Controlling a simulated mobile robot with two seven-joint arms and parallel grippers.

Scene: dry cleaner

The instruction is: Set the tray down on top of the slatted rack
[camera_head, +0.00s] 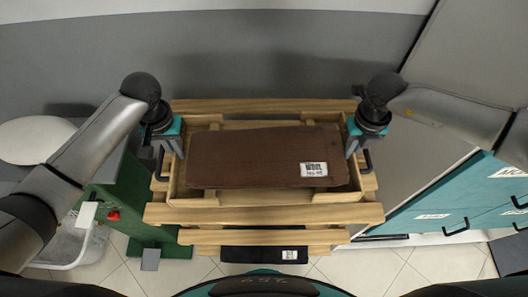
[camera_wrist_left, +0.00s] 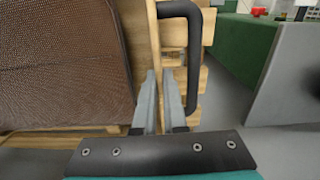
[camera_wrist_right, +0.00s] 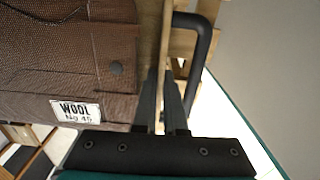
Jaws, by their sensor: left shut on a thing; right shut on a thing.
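The wooden tray (camera_head: 240,201) is seen from above, over the slatted wooden rack (camera_head: 265,215). A brown folded textile (camera_head: 255,157) with a white label reading WOOL lies in it. My left gripper (camera_head: 172,150) is shut on the tray's left side wall, beside a black handle (camera_wrist_left: 196,60). My right gripper (camera_head: 355,147) is shut on the right side wall, beside the other black handle (camera_wrist_right: 205,45). The tray looks roughly level and lined up with the rack. Its underside is hidden, so I cannot tell whether it touches the slats.
A dark labelled item (camera_head: 265,254) lies lower in the rack. A green stand (camera_head: 125,195) with a red button is close on the left. Teal drawers (camera_head: 450,205) stand on the right. A grey wall (camera_head: 270,55) is behind the rack.

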